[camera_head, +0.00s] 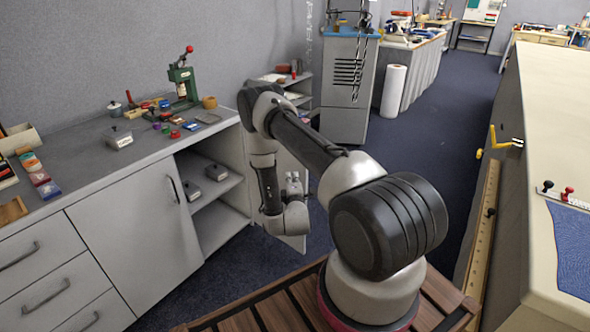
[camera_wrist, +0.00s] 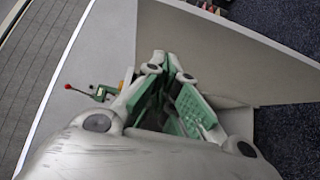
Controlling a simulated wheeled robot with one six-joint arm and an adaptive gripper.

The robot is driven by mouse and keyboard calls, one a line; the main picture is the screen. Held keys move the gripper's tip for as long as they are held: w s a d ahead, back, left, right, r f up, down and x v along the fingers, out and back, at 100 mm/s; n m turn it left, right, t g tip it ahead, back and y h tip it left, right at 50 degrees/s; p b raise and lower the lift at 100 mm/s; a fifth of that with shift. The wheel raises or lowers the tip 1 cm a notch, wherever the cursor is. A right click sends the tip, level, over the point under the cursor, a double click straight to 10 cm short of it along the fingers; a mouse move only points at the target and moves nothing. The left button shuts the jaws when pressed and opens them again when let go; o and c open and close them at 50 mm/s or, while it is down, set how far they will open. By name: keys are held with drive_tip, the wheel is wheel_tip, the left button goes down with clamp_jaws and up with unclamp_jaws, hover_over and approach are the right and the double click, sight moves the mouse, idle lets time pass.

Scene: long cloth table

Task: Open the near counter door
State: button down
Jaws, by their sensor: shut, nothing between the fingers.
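The grey counter (camera_head: 120,160) runs along the left wall. One door (camera_head: 140,230) is shut, with a vertical bar handle (camera_head: 172,188) near its right edge. Right of it the counter stands open, showing shelves (camera_head: 222,188) inside. A grey door panel (camera_head: 287,163) stands swung out at the right side of this opening, partly hidden by my arm. My gripper (camera_head: 294,186) is in front of this panel, pointing up in the picture. In the wrist view its green-padded fingers (camera_wrist: 168,62) are closed together and empty, close to a grey panel (camera_wrist: 225,50); contact is unclear.
Drawers (camera_head: 40,270) fill the counter's left end. A green press (camera_head: 183,82) and small items stand on the countertop. A grey cabinet (camera_head: 348,80) and a white roll (camera_head: 393,90) stand behind. A long table (camera_head: 555,110) is at right; blue floor (camera_head: 440,120) between is clear.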

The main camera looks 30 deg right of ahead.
drive_tip(key=s+d+x, duration=0.1)
drive_tip(key=d+x, duration=0.1)
drive_tip(key=x, duration=1)
drive_tip(key=shift+d, duration=0.35)
drive_tip(key=w+d, duration=0.3)
drive_tip(key=d, duration=0.7)
drive_tip(key=shift+w, duration=0.1)
drive_tip(key=shift+a, duration=0.1)
